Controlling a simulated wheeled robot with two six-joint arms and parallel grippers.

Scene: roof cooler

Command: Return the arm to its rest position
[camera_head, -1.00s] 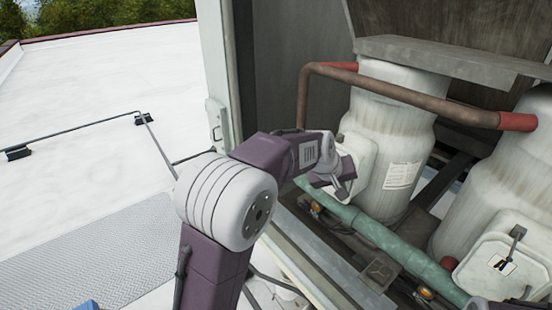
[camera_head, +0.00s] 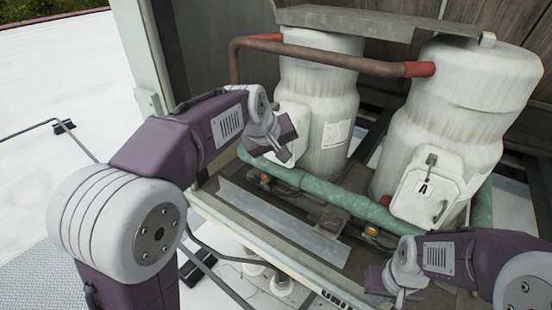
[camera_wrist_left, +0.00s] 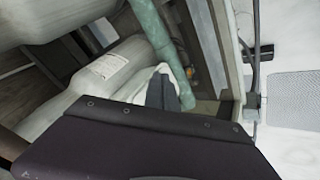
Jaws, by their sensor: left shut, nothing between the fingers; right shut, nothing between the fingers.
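My left arm (camera_head: 170,150) comes in from the left, purple with a pale grey joint, bent at the elbow. Its gripper (camera_head: 283,152) is shut and empty, in front of the left white tank's box; I cannot tell whether it touches. In the left wrist view a large purple part of my arm (camera_wrist_left: 140,145) fills the bottom. My right arm (camera_head: 470,258) comes in from the lower right. Its gripper (camera_head: 392,294) is shut and empty, over the front edge of the cooler's base.
Two white tanks, left (camera_head: 322,100) and right (camera_head: 455,115), stand in the open cooler. A brown pipe (camera_head: 330,55) crosses in front at the top and a green pipe (camera_head: 310,183) lower down. The cabinet post (camera_head: 137,60) is left. The white roof (camera_head: 50,75) beyond is open.

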